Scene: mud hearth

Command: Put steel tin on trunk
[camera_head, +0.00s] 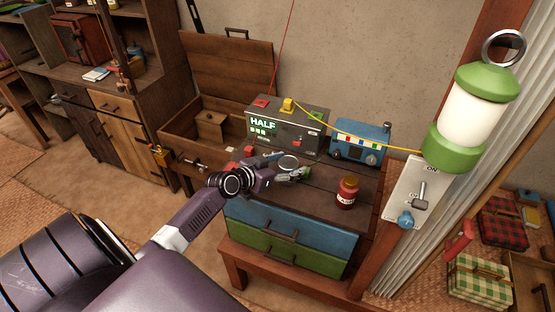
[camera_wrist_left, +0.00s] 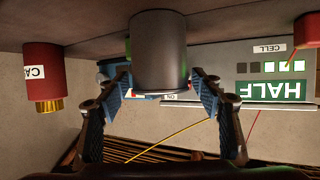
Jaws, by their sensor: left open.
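A grey cylindrical steel tin (camera_wrist_left: 160,50) stands between the two fingers of my left gripper (camera_wrist_left: 165,97) in the left wrist view, which looks upside down. The fingers are open on either side of it, with gaps visible. In the head view my left gripper (camera_head: 290,173) is over the bench top, and the round rim of the tin (camera_head: 288,162) shows beside its fingers. An open wooden chest (camera_head: 180,137) with a raised lid, possibly the trunk, stands left of the gripper. My right gripper is not in view.
A grey box marked HALF (camera_head: 312,127) and a blue device (camera_head: 361,142) stand behind the tin. A red jar (camera_head: 347,192) stands to the right. Blue and green drawers (camera_head: 290,231) are below the bench top.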

